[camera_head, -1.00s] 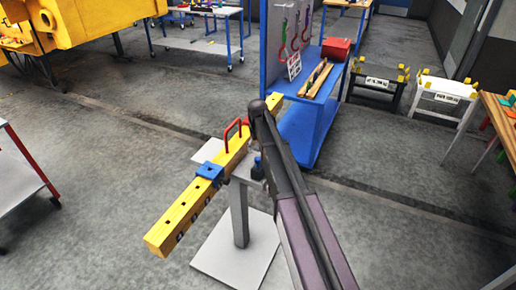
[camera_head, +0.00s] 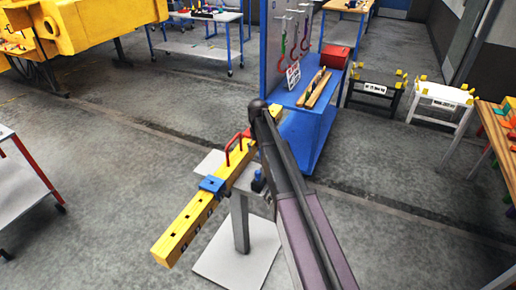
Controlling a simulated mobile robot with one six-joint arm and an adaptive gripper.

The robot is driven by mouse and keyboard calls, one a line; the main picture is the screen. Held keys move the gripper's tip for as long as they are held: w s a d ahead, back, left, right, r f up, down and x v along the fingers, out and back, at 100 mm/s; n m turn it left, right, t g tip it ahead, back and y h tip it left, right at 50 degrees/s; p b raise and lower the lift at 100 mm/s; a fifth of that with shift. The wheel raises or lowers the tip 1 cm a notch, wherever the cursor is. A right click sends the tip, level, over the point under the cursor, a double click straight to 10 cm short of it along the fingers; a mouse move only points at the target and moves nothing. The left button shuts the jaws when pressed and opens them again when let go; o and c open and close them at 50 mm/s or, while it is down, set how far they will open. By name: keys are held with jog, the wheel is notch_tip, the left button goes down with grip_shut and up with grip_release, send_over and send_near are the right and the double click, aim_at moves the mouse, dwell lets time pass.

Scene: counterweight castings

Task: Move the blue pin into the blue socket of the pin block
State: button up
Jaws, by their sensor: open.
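A long yellow beam (camera_head: 183,232) with several dark holes along its top rests on a grey pedestal (camera_head: 241,222). A blue collar (camera_head: 211,184) with a dark hole wraps the beam; I cannot tell whether it is the blue socket. A small dark blue upright piece (camera_head: 258,181) stands on the pedestal's top plate beside the beam, close to my arm; it may be the blue pin, but it is too small to be sure. My arm crosses the middle of the picture and hides part of the plate and the beam's far end. My gripper is not visible.
A blue tool stand (camera_head: 308,133) with hanging hooks and a red box (camera_head: 334,57) stands just behind. A red-framed cart (camera_head: 30,160) is at left. Open floor lies left of the beam.

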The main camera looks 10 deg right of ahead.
notch_tip(320, 180, up, 10)
jog(key=p, duration=0.9)
jog(key=shift+f, duration=0.15)
dwell(0.8)
jog(key=s+f+b, duration=0.4)
jog(key=s, duration=0.5)
jog(key=s+f+m+b, duration=0.1)
jog(key=s+f+b, duration=0.4)
jog(key=s, duration=0.5)
jog(key=s+f+b, duration=0.5)
jog(key=s, duration=0.5)
jog(key=shift+d+f+m, duration=0.25)
jog(key=shift+d+m, duration=0.15)
jog(key=shift+d, duration=0.05)
jog(key=c, duration=0.3)
jog(key=shift+c, duration=0.3)
